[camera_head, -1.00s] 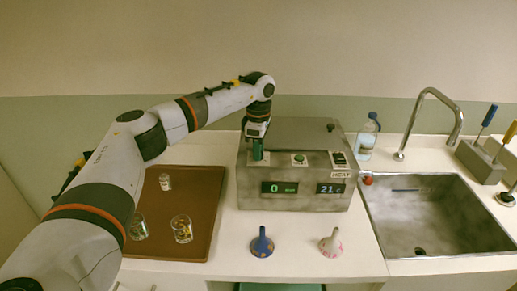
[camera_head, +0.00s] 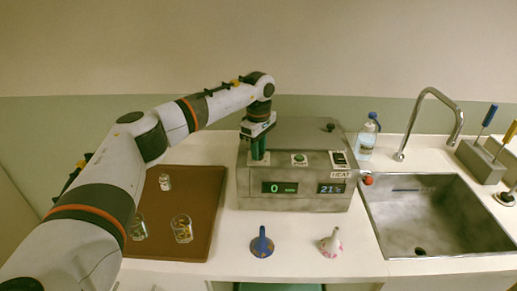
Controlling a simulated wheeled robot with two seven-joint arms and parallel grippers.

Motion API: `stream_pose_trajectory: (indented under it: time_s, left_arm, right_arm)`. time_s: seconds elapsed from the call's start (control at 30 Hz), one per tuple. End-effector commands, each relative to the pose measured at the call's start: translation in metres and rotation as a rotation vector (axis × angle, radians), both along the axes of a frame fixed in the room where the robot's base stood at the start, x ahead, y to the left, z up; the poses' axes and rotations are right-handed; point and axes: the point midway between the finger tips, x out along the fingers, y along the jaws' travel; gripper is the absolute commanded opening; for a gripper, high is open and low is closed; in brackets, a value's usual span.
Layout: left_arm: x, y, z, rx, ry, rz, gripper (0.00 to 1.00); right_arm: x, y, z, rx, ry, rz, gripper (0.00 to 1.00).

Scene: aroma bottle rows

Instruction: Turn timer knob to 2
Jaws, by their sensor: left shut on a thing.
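The grey machine box (camera_head: 292,203) stands on the counter against the back wall. Its front has a left display (camera_head: 280,188) reading 0 and a right display (camera_head: 331,188) reading about 21. A green button (camera_head: 299,158) and a dark switch (camera_head: 339,159) sit on its sloping panel. My left gripper (camera_head: 258,152) points down at the left end of that panel, shut on the timer knob, which its fingers hide. The knob's setting cannot be read. My right gripper is not in view.
A brown tray (camera_head: 208,190) with several small glasses lies left of the box. A blue funnel (camera_head: 262,243) and a patterned funnel (camera_head: 331,243) stand in front. A bottle (camera_head: 367,138), a sink (camera_head: 435,215) and a tap (camera_head: 457,122) are on the right.

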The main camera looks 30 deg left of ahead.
Motion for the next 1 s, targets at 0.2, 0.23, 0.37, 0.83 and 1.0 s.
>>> stream_pose_trajectory:
  time_s: [0.2, 0.23, 0.37, 0.83, 1.0]
  left_arm:
    - [0.002, 0.000, 0.003, -0.002, -0.008, 0.002, 0.36]
    - [0.001, 0.000, 0.003, -0.002, -0.007, 0.002, 0.41]
    - [0.001, 0.000, 0.002, -0.001, -0.005, 0.002, 0.49]
    - [0.002, 0.000, 0.034, -0.001, -0.009, 0.002, 0.49]
    - [0.001, -0.001, 0.072, -0.001, -0.008, 0.002, 0.49]
  right_arm:
    - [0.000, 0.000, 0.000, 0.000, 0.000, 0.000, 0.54]
    - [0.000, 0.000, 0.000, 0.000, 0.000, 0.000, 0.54]
    - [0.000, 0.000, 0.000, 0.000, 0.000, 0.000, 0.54]
    - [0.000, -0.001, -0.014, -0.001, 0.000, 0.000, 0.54]
    - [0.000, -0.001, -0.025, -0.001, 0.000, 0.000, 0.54]
